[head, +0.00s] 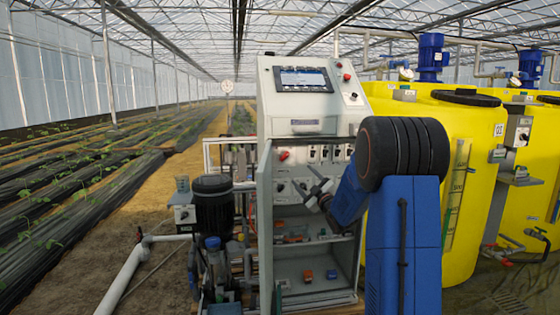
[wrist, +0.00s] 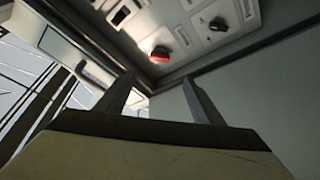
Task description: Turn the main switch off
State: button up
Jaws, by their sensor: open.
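A grey control cabinet (head: 297,110) stands in the middle of the head view. A red rotary handle (head: 284,156), which looks like the main switch, sits on the left of its middle panel. In the wrist view a red knob (wrist: 160,54) shows on a light panel beyond my fingertips, with a black knob (wrist: 218,23) to its right. I cannot tell for certain that the two red parts are the same. My gripper (head: 308,178) is open and empty in front of the cabinet, low and right of the red handle. In the wrist view its fingers (wrist: 159,80) stand apart, touching nothing visible.
An open cabinet door (head: 265,220) stands edge-on at the left. A screen (head: 303,79) and a red button (head: 347,77) are on the upper console. Pumps (head: 214,205) stand left, yellow tanks (head: 480,160) right.

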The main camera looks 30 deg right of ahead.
aim_at(286, 158)
jog(key=x, duration=1.6)
jog(key=shift+w+r, duration=0.1)
jog(key=shift+w, duration=0.2)
jog(key=c, duration=1)
